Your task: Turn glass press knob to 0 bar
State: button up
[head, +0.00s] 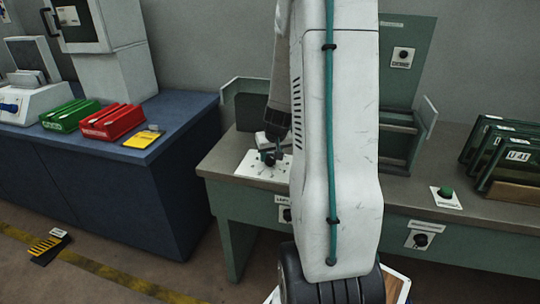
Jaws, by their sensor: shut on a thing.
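My gripper (274,148) points down at the left end of the green-grey bench, partly behind my own white arm link. It is shut on a dark knob (268,157) that sits on a white dial plate (250,169) lying on the bench top. The plate has small dark marks around the knob, too small to read, so I cannot tell the setting. My arm hides the plate's right side.
Other dark knobs sit on the back panel (402,57) and bench front (421,240). A green button (446,192) and framed glass panes (505,155) are at right. A blue cabinet (170,150) with green (70,115) and red (112,121) bins stands left, across a gap.

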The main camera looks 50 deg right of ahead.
jog(key=shift+s+f+n+y, duration=0.15)
jog(key=shift+n+y, duration=0.15)
jog(key=shift+n, duration=0.5)
jog(key=o, duration=1)
jog(key=shift+r, duration=0.2)
jog(key=shift+s+r, duration=0.1)
jog(key=shift+r, duration=0.2)
jog(key=s+a, duration=0.5)
jog(key=s, duration=0.6)
jog(key=shift+r, duration=0.15)
jog(key=shift+a, duration=0.1)
